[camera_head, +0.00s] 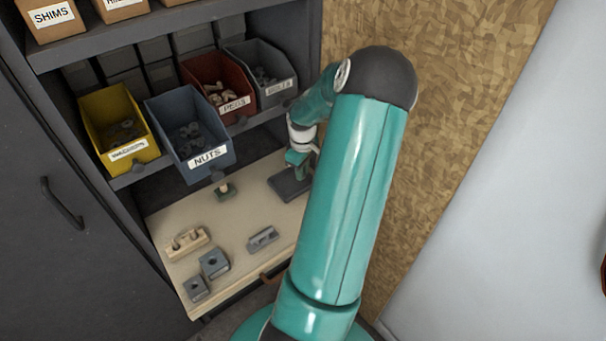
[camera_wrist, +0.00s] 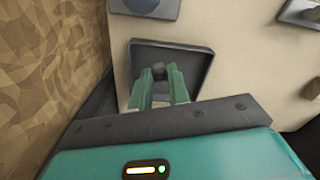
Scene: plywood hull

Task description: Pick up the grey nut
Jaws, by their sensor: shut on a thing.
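My gripper (camera_wrist: 159,78) has green fingers and is shut on the small grey nut (camera_wrist: 159,70), which shows between the fingertips in the wrist view. The nut is over a dark square tray (camera_wrist: 192,48) with a raised rim; I cannot tell whether it touches the tray floor. In the head view my gripper (camera_head: 298,166) is low over the same tray (camera_head: 283,191) at the right end of the pale worktop. The nut cannot be made out there.
The blue NUTS bin (camera_head: 209,155), yellow bin (camera_head: 133,148) and red PEGS bin (camera_head: 234,105) stand on the shelf above. Grey blocks (camera_head: 214,263) and a wooden peg holder (camera_head: 187,243) lie on the worktop (camera_head: 255,212). A chipboard wall (camera_head: 450,100) is close on the right.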

